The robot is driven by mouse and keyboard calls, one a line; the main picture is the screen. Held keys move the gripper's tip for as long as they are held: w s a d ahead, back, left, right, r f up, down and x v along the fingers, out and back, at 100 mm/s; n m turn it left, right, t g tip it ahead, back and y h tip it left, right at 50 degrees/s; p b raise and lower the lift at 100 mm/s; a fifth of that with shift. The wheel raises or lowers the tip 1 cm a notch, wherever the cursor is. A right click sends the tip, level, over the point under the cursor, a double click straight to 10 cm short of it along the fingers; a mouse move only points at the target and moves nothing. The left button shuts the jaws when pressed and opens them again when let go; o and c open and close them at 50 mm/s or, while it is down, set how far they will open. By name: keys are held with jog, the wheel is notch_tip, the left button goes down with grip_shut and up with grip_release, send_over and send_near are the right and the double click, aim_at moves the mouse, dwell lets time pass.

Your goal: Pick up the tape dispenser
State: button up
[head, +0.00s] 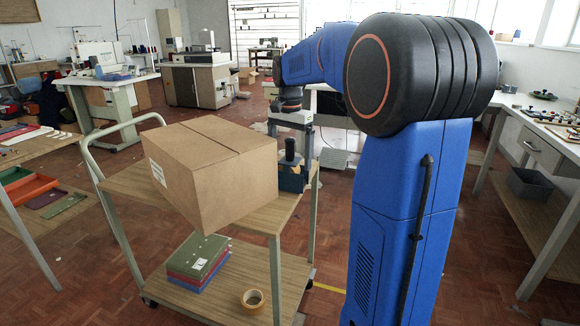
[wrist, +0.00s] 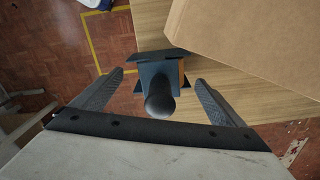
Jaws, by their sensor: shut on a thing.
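The tape dispenser (head: 291,178) is dark blue-grey with a black upright handle. It is at the right end of the cart's upper shelf, close beside the cardboard box. In the wrist view the dispenser (wrist: 159,74) lies between my two fingers, with the round handle end (wrist: 159,103) facing the camera. My gripper (head: 291,153) points down over it and is shut on it; the fingers also show in the wrist view (wrist: 158,80). Part of the dispenser's base is hidden, and I cannot tell whether it touches the shelf.
A large cardboard box (head: 213,170) fills much of the wooden cart's upper shelf (head: 262,222). The lower shelf holds stacked green, red and blue items (head: 198,257) and a tape roll (head: 252,299). Worktables stand left and right (head: 545,118). Tiled floor lies open behind.

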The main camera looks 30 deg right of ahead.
notch_tip(320, 180, up, 28)
dwell(0.5)
jog(key=o, duration=1.1)
